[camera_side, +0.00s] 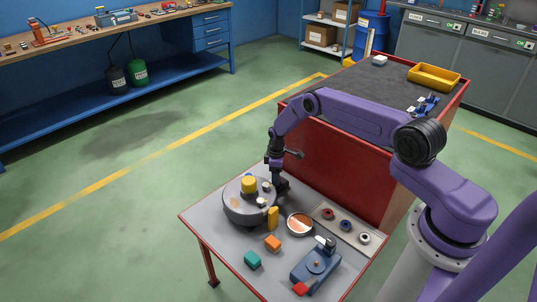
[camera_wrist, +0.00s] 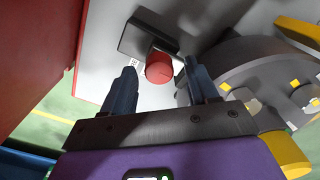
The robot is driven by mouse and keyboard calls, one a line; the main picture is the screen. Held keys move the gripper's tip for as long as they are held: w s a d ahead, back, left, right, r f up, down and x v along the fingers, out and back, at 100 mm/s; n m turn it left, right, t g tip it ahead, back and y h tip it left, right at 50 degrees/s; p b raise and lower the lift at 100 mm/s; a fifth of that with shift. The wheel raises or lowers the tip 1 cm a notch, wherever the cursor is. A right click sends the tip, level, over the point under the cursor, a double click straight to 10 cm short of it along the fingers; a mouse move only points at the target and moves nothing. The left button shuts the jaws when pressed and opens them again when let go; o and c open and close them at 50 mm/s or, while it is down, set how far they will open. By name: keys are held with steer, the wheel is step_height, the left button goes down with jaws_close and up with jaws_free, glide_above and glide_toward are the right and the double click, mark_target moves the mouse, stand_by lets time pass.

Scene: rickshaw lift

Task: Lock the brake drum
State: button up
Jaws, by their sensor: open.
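The brake drum (camera_side: 240,211) is a grey round drum on the small table, with a yellow knob (camera_side: 249,184) on top and small light fittings. Its curved grey side also shows at the right in the wrist view (camera_wrist: 250,66). My gripper (camera_side: 280,184) is just beside the drum, on its right in the side view. In the wrist view its two fingers (camera_wrist: 161,84) are apart. A red round knob (camera_wrist: 159,68) on a dark block (camera_wrist: 138,38) shows between and beyond the fingertips. I cannot tell whether they touch it. In the side view my gripper hides this knob.
On the table (camera_side: 203,218) are an orange block (camera_side: 272,243), a teal block (camera_side: 252,260), a yellow upright piece (camera_side: 273,218), a round dish (camera_side: 300,224), a tray of rings (camera_side: 346,226) and a blue device (camera_side: 316,267). A red-sided cabinet (camera_side: 330,160) stands close behind my gripper.

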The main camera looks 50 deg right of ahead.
steer(key=shift+d, duration=1.2)
step_height(320, 180, up, 17)
steer(key=s+a+r, duration=0.3)
steer(key=a+r, duration=0.3)
steer(key=a, duration=0.2)
steer(key=s+a+r+n, duration=0.1)
steer(key=s+a+r, duration=0.1)
steer(key=a+r, duration=0.4)
steer(key=shift+s+a, duration=0.4)
steer(key=shift+a, duration=0.6)
steer(key=shift+r, duration=0.1)
